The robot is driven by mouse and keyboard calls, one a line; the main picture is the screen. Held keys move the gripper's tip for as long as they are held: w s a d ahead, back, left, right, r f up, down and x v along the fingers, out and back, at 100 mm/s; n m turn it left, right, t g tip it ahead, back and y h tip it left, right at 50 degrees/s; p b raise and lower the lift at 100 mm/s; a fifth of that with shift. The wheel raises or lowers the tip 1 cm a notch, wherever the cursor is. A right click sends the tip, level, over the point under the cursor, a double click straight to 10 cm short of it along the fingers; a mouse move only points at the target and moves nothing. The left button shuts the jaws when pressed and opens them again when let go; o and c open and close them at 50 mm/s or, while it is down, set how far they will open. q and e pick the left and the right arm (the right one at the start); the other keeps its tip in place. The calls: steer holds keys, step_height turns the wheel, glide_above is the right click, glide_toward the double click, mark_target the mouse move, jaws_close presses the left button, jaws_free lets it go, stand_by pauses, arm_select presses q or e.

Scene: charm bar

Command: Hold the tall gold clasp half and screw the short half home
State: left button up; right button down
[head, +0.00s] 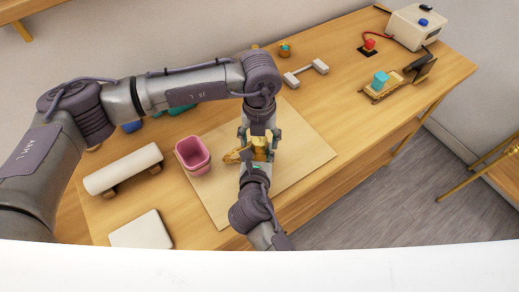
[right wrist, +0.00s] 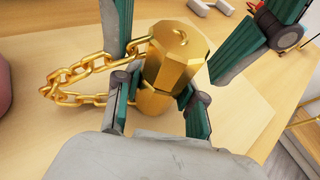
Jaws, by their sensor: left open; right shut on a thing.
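The gold clasp (right wrist: 178,55) stands upright in the right wrist view, an upper faceted piece on a lower gold piece (right wrist: 153,101), with a seam between them. I cannot tell which is the tall half. A gold chain (right wrist: 75,75) loops out to its left. My right gripper (right wrist: 156,98) is shut on the lower piece, one finger on each side. My left gripper (head: 259,138) is open above, its fingers on either side of the upper piece with gaps. In the head view the clasp (head: 260,143) is partly hidden by both grippers.
A pale mat (head: 215,212) lies under the clasp on the wooden table. A pink cup (head: 193,157) stands close to the left. A white roll (head: 123,169) and white pad (head: 141,230) lie farther left. A white dumbbell-shaped stand (head: 306,73) is behind right.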

arm_select(q)
steer(key=shift+r, duration=1.95)
steer(key=shift+c, duration=0.4)
steer(key=shift+r, duration=0.35)
step_height(320, 180, up, 3)
steer(key=n, duration=0.3)
steer(key=shift+f, duration=0.1)
steer(key=shift+f, duration=0.1)
steer(key=shift+f, duration=3.9)
steer(key=shift+c, duration=0.3)
